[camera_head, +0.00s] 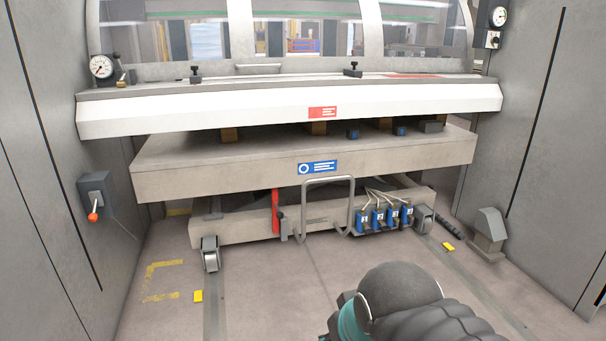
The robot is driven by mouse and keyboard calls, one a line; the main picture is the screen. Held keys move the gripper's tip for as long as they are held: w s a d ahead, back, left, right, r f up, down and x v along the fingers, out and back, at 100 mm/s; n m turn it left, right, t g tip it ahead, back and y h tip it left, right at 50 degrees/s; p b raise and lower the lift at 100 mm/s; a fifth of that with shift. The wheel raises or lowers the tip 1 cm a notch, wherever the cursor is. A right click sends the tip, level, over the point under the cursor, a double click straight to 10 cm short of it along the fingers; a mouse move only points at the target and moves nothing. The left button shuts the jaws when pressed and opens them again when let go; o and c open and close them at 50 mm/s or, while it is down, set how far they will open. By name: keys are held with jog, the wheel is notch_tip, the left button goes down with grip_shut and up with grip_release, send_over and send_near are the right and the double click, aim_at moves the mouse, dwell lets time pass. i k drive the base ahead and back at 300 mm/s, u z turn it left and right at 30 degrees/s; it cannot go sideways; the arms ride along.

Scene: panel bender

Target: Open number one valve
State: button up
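A row of several small blue valve blocks sits low on the front of the machine's lower frame, right of centre. My gripper's fingers are not in view.
A bent metal tube handle (328,180) stands just left of the valves. A red lever (275,212) is farther left. A caster wheel (210,253) and yellow blocks (198,296) are near the floor. A grey bed (230,180) overhangs above.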

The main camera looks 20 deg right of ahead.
aim_at(367, 230)
jog(key=z, duration=0.45)
jog(key=i, duration=2.2)
jog(key=u, duration=0.3)
